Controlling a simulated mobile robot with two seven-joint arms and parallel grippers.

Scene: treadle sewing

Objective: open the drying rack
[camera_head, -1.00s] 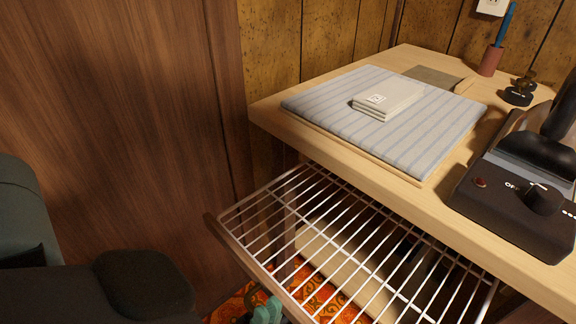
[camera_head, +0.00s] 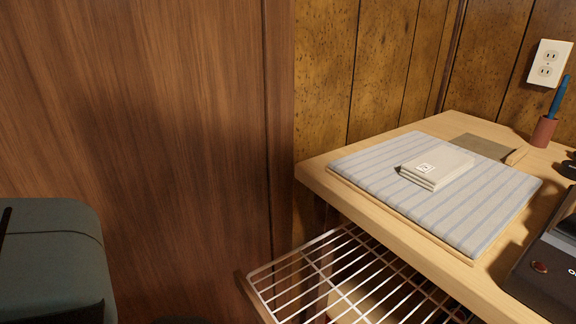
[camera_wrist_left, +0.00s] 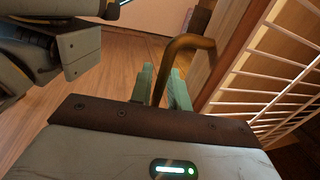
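The drying rack (camera_head: 352,279) is a white wire grid with a wooden front edge. In the head view it sticks out from under the tabletop, and its lower part is cut off by the picture's bottom edge. In the left wrist view its wire grid (camera_wrist_left: 268,72) stands at the right beside its wooden edge (camera_wrist_left: 232,48). A bent brass handle (camera_wrist_left: 186,42) reaches from that edge between the two green fingers of my left gripper (camera_wrist_left: 161,92). The fingers sit close on both sides of the handle and appear shut on it. My right gripper is not in view.
The wooden table (camera_head: 398,239) above the rack carries a striped pad (camera_head: 440,207) with a folded cloth (camera_head: 437,167), and a dark machine (camera_head: 545,262) at the right. A brown wood panel (camera_head: 150,130) fills the left. Wooden floor (camera_wrist_left: 120,75) shows in the wrist view.

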